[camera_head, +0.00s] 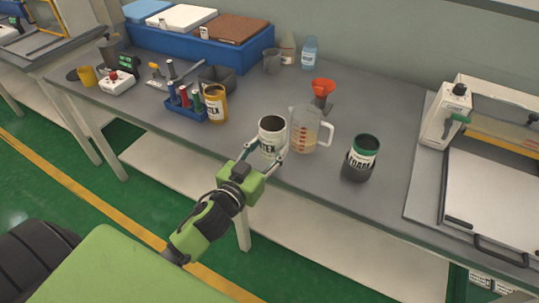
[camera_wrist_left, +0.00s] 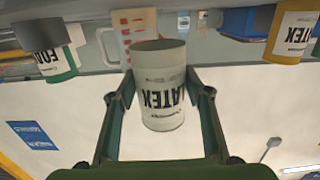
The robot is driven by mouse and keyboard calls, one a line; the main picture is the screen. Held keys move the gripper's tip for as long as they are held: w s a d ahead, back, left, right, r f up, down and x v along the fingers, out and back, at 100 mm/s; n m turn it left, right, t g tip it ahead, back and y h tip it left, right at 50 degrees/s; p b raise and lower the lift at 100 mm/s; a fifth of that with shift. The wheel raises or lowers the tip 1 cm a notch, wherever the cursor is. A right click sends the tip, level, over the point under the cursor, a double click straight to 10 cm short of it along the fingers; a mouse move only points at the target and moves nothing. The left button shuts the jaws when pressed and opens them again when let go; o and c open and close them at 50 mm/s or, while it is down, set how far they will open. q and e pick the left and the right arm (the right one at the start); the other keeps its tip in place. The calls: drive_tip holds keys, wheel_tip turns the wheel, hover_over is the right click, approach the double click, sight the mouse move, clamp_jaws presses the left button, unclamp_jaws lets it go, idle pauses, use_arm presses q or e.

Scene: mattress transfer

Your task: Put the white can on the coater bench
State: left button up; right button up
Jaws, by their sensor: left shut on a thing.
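The white can (camera_head: 272,130) is open-topped, with black LATEX lettering. It is upright near the front edge of the grey bench (camera_head: 240,139), in front of the measuring jug. My left gripper (camera_head: 266,150) is shut on it, one finger on each side. The can also shows in the left wrist view (camera_wrist_left: 161,88), where it looks upside down between the fingers. I cannot tell whether its base touches the bench. A flat-plate machine (camera_head: 490,190) stands at the right end of this bench. I cannot tell which surface is the coater bench. My right gripper is not in view.
The clear measuring jug (camera_head: 304,132) stands close behind the can. A dark FOAM can (camera_head: 360,160) stands to the right, a yellow can (camera_head: 215,104) to the left. A blue tray (camera_head: 190,45) and bottles (camera_head: 310,53) are at the back. Another bench (camera_head: 50,48) stands at far left.

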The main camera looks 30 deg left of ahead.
sight(265, 161)
use_arm(q)
drive_tip(key=shift+w+a+f, duration=0.15)
drive_tip(key=shift+w+f, duration=0.25)
drive_tip(key=shift+f, duration=0.1)
drive_tip(key=shift+w+f, duration=0.15)
drive_tip(key=shift+f, duration=1.6)
drive_tip(key=shift+f+b, duration=0.15)
drive_tip(key=shift+b, duration=0.2)
drive_tip(key=o, duration=1.4)
